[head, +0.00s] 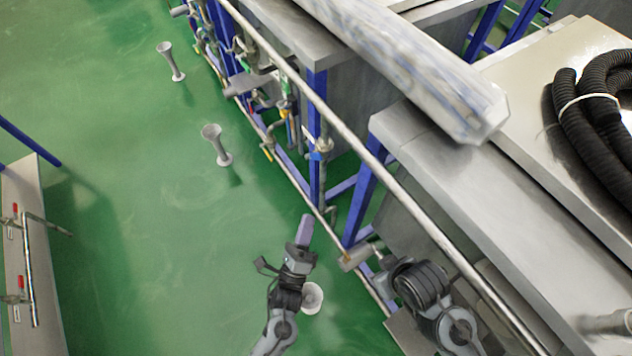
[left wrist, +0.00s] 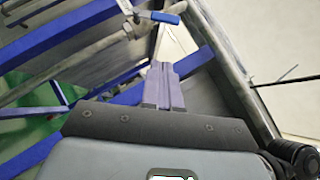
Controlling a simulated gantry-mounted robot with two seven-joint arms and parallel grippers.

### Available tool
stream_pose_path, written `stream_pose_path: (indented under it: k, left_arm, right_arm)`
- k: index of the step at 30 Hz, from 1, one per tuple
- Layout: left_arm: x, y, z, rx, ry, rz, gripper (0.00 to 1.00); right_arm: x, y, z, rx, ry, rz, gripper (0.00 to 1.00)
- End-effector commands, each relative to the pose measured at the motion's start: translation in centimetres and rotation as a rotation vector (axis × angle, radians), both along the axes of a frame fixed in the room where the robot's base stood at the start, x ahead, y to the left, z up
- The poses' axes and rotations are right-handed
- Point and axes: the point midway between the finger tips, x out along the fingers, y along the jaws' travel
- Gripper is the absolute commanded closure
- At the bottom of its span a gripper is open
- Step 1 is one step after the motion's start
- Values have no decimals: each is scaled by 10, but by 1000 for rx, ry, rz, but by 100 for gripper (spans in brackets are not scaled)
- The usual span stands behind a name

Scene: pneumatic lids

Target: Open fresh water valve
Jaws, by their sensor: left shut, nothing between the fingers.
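Several small valves sit on the pipework along the blue frame. One has a blue handle (head: 318,155); others have a green handle (head: 285,88) and yellow handles (head: 267,153). I cannot tell which one is the fresh water valve. My left gripper (head: 306,228) is shut and empty, apart from the pipes and below the blue-handled valve in the picture. In the left wrist view its closed fingers (left wrist: 161,85) point towards a pipe with a blue valve handle (left wrist: 166,17), with a gap between. My right gripper (head: 356,257) is beside the frame; its fingers are unclear.
A wrapped white beam (head: 410,65) and a coiled black hose (head: 590,110) lie on top. White funnel-shaped stands (head: 217,145) dot the open green floor (head: 130,180) at left.

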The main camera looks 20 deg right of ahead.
Motion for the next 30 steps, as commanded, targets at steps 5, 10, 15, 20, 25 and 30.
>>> stream_pose_path:
  k: [5,10,15,20,25,30]
  left_arm:
    - [-3,-17,4,3,-20,-19,100]
    - [14,-30,14,2,-21,-19,100]
    - [36,-48,29,2,-21,-18,100]
    - [56,-64,41,2,-19,-19,100]
    - [74,-64,57,3,-20,-18,100]
    - [85,-61,66,4,-16,-18,100]
  right_arm:
    - [-6,-2,-4,-8,19,8,53]
    - [-5,-1,-9,-7,18,8,53]
    - [-5,-1,-16,-7,18,8,53]
    - [-5,-1,-23,-7,17,8,53]
    - [-5,-1,-26,-7,18,8,53]
    - [-5,-1,-28,-7,18,8,53]
